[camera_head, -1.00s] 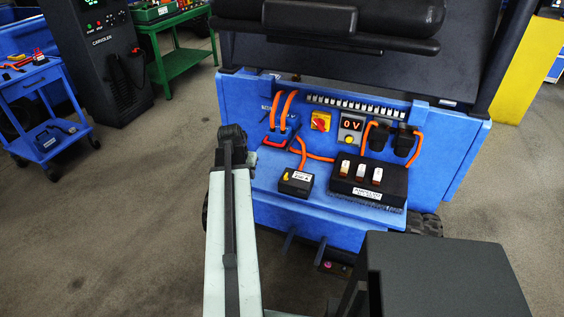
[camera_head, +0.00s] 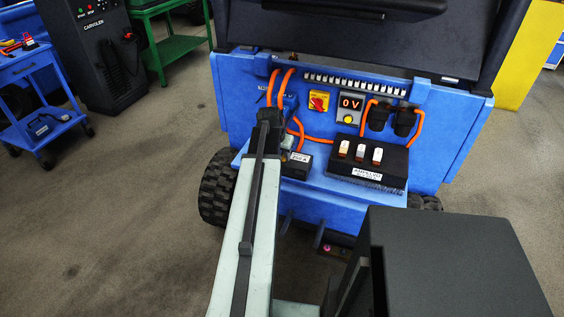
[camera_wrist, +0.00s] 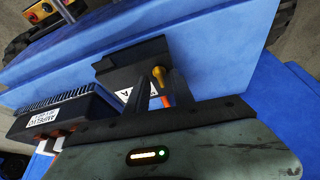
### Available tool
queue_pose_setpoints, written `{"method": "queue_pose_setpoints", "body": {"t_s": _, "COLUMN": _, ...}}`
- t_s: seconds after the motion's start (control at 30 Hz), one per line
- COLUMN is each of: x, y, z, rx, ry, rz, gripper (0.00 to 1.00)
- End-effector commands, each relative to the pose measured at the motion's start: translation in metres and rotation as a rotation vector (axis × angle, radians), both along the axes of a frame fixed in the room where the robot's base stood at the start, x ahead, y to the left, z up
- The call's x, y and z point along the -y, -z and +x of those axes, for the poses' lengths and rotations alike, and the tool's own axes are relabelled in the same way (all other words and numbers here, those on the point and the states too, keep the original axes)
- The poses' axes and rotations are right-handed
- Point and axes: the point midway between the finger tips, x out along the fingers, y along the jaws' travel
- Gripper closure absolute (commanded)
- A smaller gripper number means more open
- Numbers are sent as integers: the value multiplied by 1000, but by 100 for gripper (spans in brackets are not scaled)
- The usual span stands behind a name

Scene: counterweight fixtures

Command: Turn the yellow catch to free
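The yellow catch (camera_wrist: 158,74) shows in the wrist view as a small yellow knob on a black box (camera_wrist: 131,68) with a white label. My gripper (camera_wrist: 161,78) is open there, its two dark fingertips close around the knob, one on each side. Whether they touch it I cannot tell. In the head view the black box (camera_head: 298,163) sits on the blue ledge, partly behind my arm. The catch and my fingers are hidden there.
Orange cables (camera_head: 318,157) run along the blue panel (camera_head: 455,135).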

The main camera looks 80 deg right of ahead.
Motion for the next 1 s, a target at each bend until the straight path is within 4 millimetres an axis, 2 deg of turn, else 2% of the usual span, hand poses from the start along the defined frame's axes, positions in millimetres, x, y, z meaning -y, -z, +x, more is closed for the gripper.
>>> {"method": "queue_pose_setpoints", "body": {"t_s": 0.23, "x": 1, "y": 1, "z": 0, "rx": 0, "ry": 0, "rz": 0, "gripper": 71}}
{"method": "queue_pose_setpoints", "body": {"t_s": 0.27, "x": 1, "y": 1, "z": 0, "rx": 0, "ry": 0, "rz": 0, "gripper": 76}}
{"method": "queue_pose_setpoints", "body": {"t_s": 0.33, "x": 1, "y": 1, "z": 0, "rx": 1, "ry": -1, "rz": 0, "gripper": 96}}
{"method": "queue_pose_setpoints", "body": {"t_s": 0.37, "x": 1, "y": 1, "z": 0, "rx": 0, "ry": -1, "rz": 0, "gripper": 100}}
{"method": "queue_pose_setpoints", "body": {"t_s": 0.53, "x": 1, "y": 1, "z": 0, "rx": 0, "ry": -4, "rz": 0, "gripper": 100}}
{"method": "queue_pose_setpoints", "body": {"t_s": 0.73, "x": 0, "y": 1, "z": 0, "rx": 1, "ry": -106, "rz": 1, "gripper": 100}}
{"method": "queue_pose_setpoints", "body": {"t_s": 1.0, "x": 0, "y": 1, "z": 0, "rx": 1, "ry": -116, "rz": 1, "gripper": 100}}
